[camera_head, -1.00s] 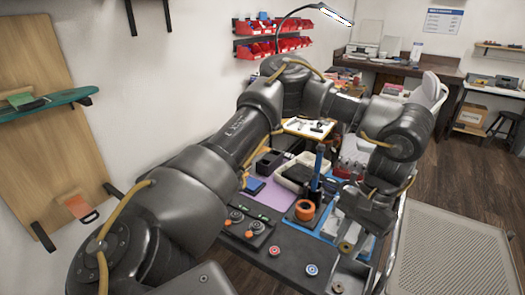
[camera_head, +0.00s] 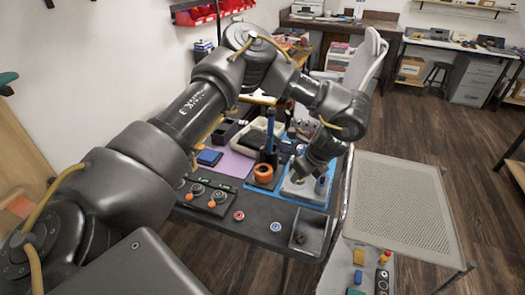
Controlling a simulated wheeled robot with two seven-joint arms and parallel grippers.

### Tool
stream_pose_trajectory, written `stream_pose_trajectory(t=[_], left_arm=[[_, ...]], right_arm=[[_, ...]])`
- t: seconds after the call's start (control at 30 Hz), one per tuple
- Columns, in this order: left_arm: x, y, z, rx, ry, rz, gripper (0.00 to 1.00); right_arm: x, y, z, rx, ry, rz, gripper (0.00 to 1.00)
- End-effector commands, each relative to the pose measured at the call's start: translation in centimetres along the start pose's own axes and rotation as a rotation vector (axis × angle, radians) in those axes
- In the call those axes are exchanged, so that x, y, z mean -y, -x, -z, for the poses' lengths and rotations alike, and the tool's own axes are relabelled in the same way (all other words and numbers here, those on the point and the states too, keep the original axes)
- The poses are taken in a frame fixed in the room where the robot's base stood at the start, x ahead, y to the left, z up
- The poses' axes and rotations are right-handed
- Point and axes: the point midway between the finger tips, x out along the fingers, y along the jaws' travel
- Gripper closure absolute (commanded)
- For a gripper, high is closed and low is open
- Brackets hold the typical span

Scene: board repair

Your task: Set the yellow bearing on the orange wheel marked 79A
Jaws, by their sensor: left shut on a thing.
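My left gripper (camera_head: 300,177) reaches down over the blue mat at the right end of the bench. Its fingers are shut, with a small yellowish piece between them, likely the yellow bearing, mostly hidden by the gripper. A thick orange wheel (camera_head: 264,174) stands left of the gripper, by a dark block with a blue upright. No 79A marking is readable at this size. My right gripper is not in view.
A red-centred bearing (camera_head: 239,215) and a blue-centred bearing (camera_head: 276,227) lie on the dark bench front. A grey tray (camera_head: 322,226) at the bench corner holds a dark ring. A perforated cart top (camera_head: 405,205) stands to the right. My left arm hides much of the bench.

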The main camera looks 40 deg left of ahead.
Motion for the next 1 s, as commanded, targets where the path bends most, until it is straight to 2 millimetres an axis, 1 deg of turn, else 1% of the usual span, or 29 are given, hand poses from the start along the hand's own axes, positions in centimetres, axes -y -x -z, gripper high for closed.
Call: stream_pose_trajectory(t=[0.03, 0.2, 0.4, 0.5, 0.7, 0.77, 0.9, 1.0], left_arm=[[0.2, -1.1, -1.2, -0.008, -0.099, 0.039, 0.93], [1.0, -4.1, -5.1, -0.012, -0.441, 0.183, 0.93], [0.9, -7.1, -9.5, -0.011, -0.739, 0.304, 0.93], [0.7, -8.2, -11.3, -0.011, -0.850, 0.348, 0.93], [0.3, -9.6, -14.2, -0.006, -1.011, 0.415, 0.93], [0.1, -9.9, -14.8, -0.007, -1.046, 0.430, 0.93], [0.0, -10.3, -15.6, -0.006, -1.095, 0.451, 0.93], [0.0, -10.3, -15.7, -0.005, -1.107, 0.456, 0.93]], right_arm=[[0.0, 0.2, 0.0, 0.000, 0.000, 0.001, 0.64], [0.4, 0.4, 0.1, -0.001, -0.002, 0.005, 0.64], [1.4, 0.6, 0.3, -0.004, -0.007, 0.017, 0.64], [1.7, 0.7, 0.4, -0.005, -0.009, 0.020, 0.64], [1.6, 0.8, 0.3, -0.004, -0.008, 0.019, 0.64], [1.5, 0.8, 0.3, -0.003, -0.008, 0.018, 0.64], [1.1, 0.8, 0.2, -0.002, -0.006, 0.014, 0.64], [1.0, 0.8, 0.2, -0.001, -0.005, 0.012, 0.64]])
